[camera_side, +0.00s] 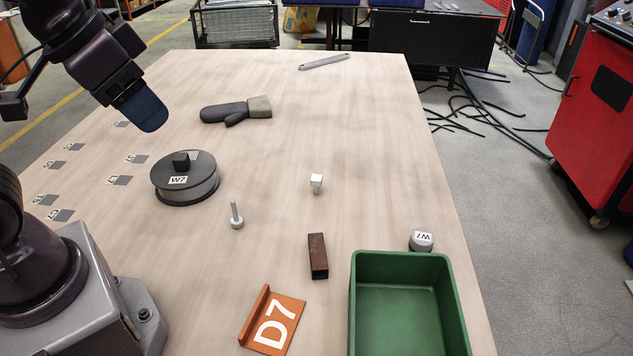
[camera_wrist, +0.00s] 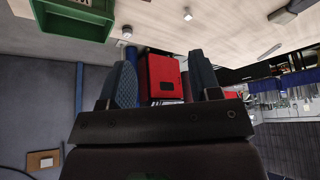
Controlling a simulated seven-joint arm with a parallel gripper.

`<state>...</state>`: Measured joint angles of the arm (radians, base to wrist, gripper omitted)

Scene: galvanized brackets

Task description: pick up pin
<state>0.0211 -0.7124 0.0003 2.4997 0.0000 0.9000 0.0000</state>
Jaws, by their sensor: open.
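A small grey pin (camera_side: 236,215) stands upright on the wooden table, with a thin stem on a wider round foot. It is between the round black turntable and the orange D7 plate in the side view. I cannot make it out in the wrist view. My gripper (camera_side: 147,116) is high at the upper left of the side view, well above the table and apart from the pin. In the wrist view its two blue fingers stand apart, and my gripper (camera_wrist: 163,72) is open with nothing between them.
Table centre is mostly clear.

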